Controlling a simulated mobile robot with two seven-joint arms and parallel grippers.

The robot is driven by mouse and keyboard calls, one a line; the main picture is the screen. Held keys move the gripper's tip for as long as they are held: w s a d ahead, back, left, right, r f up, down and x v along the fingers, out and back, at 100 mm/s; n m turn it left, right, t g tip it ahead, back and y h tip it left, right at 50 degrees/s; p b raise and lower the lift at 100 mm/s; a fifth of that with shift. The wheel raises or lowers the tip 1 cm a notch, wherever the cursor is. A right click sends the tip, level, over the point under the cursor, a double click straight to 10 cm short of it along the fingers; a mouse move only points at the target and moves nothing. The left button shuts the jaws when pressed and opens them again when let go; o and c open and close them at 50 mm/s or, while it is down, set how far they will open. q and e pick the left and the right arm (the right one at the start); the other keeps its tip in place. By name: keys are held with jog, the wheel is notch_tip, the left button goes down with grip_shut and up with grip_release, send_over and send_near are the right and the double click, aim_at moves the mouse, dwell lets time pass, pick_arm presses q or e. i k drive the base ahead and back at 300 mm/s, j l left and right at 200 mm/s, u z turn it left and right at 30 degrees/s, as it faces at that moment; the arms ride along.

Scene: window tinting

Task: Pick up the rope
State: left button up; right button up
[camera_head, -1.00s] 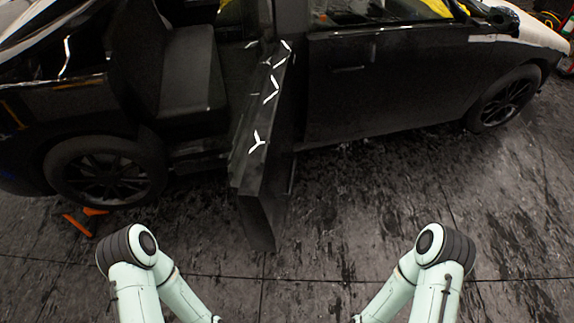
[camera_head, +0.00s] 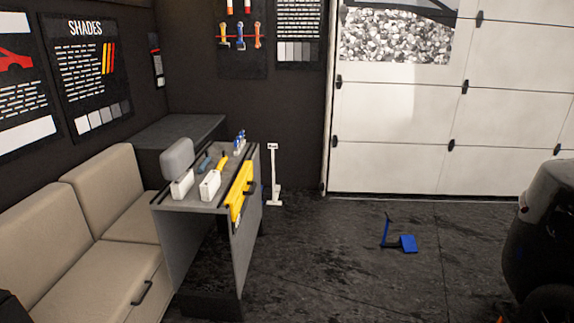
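I cannot make out a rope in the head view. A small tool cart (camera_head: 186,241) stands left of centre. On its top are white bottles or boxes (camera_head: 210,186), a grey rounded item (camera_head: 177,155) and small blue and yellow tools. A yellow item (camera_head: 241,190) hangs on its right side; I cannot tell exactly what it is. Neither of my grippers is in view.
A beige sofa (camera_head: 95,220) lines the left wall. A white stand (camera_head: 274,180) is behind the cart. A blue object (camera_head: 408,244) lies on the open floor before the white garage door (camera_head: 400,165). A dark car (camera_head: 545,240) edges in at right.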

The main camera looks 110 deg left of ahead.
aim_at(224, 159)
jog(key=u, duration=4.05)
jog(key=i+l+z, duration=0.4)
jog(key=i, duration=0.15)
jog(key=i+z, duration=0.4)
jog(key=i, duration=0.15)
jog(key=i+l, duration=0.1)
jog(key=i, duration=0.7)
jog(key=i+l, duration=0.1)
jog(key=i, duration=0.7)
jog(key=i+l+u, duration=0.1)
jog(key=i+u, duration=0.3)
jog(key=i+l+u, duration=0.15)
jog(key=i+u, duration=0.25)
jog(key=i+l+u, duration=0.2)
jog(key=u, duration=0.25)
jog(key=i+l+u, duration=0.25)
jog(key=l+u, duration=0.15)
jog(key=i+l+u, duration=0.15)
jog(key=l+u, duration=0.25)
jog(key=l, duration=0.15)
